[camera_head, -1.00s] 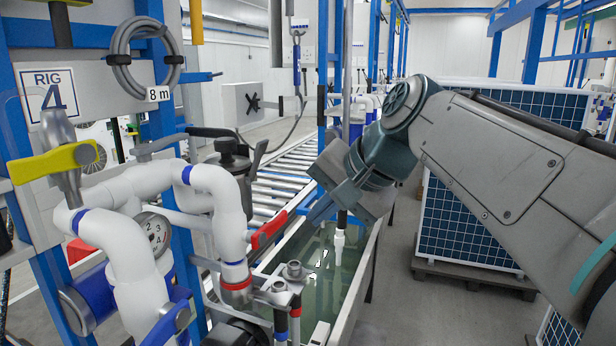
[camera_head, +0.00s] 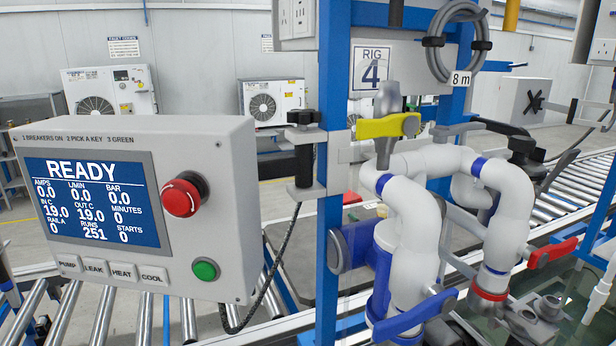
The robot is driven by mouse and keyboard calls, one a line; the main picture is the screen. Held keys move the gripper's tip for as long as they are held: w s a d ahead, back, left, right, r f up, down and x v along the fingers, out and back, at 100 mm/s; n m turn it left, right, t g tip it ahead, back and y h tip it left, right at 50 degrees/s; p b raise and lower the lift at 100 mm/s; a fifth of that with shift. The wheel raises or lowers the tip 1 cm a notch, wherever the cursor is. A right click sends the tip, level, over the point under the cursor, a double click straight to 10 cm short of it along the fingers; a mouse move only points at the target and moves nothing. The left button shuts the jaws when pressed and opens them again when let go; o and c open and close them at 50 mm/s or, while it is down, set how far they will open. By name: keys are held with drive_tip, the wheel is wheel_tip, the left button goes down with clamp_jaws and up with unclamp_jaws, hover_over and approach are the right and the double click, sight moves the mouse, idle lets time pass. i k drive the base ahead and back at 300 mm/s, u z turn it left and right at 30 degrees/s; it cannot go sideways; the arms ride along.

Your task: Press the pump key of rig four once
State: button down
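Under the screen is a row of small keys. The PUMP key (camera_head: 68,264) is the leftmost, followed by LEAK, HEAT and COOL. A red mushroom button (camera_head: 183,195) and a green button (camera_head: 205,270) sit on the box's right side. My gripper is not in view.
White pipes (camera_head: 415,235) with a yellow lever (camera_head: 388,126), a blue lever (camera_head: 415,314) and a red lever (camera_head: 552,252) stand right of the box. A black cable (camera_head: 268,265) hangs beside the box. Rollers (camera_head: 105,315) run below it. A blue post (camera_head: 337,60) stands between.

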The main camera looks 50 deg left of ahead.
sight(71, 263)
drive_tip(key=u, duration=2.8)
